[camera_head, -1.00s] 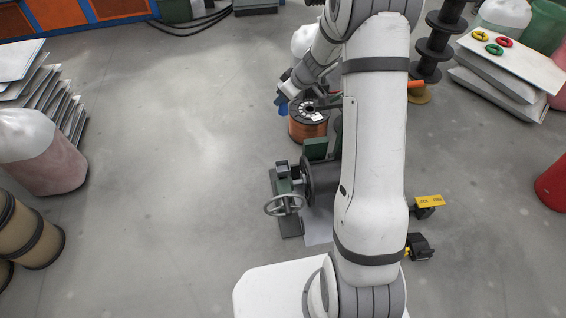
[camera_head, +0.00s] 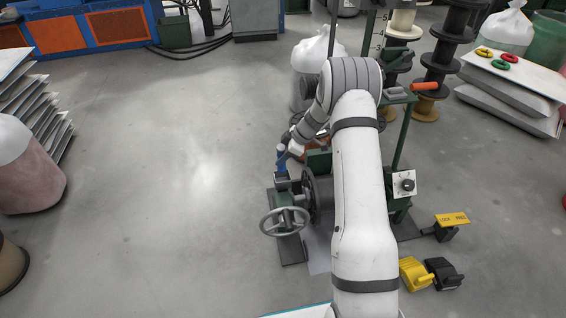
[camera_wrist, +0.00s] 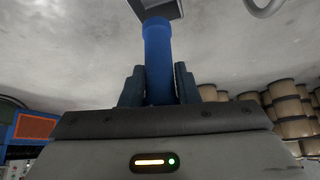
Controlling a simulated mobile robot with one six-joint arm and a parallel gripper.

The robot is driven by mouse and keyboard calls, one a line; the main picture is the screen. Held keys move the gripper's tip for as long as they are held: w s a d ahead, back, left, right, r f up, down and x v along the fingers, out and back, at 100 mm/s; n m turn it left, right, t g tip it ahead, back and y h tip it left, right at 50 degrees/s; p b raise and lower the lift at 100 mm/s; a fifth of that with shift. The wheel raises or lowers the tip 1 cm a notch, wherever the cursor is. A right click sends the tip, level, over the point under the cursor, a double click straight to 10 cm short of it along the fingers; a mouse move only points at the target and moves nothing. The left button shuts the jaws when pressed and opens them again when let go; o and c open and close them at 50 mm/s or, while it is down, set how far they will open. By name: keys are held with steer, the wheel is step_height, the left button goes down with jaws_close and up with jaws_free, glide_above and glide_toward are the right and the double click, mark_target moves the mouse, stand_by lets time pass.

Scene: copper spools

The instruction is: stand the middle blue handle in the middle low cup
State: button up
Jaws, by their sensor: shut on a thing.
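The blue handle (camera_wrist: 158,60) is clamped between the dark fingers of my gripper (camera_wrist: 160,85) in the wrist view. Its far end meets or overlaps a grey square socket-like piece (camera_wrist: 153,8); whether it is inside cannot be told. In the head view the handle (camera_head: 281,155) is roughly upright beside my gripper (camera_head: 289,156), just over a small grey block (camera_head: 283,177) on the green machine. I cannot tell for sure whether this block is the middle low cup. No other blue handle is clear, and my arm hides part of the machine.
A grey handwheel (camera_head: 284,222) and a dark reel (camera_head: 318,190) are close to the handle. A green post frame with a control box (camera_head: 403,184) stands right of my arm. Yellow and black pedals (camera_head: 414,273) lie front right.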

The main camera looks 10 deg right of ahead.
mark_target(282, 169)
steer(key=shift+f, duration=0.1)
steer(key=shift+f+p, duration=0.35)
steer(key=shift+f, duration=1)
steer(key=shift+f+b, duration=2)
steer(key=shift+b, duration=0.55)
steer(key=o, duration=1.1)
steer(key=shift+o, duration=0.2)
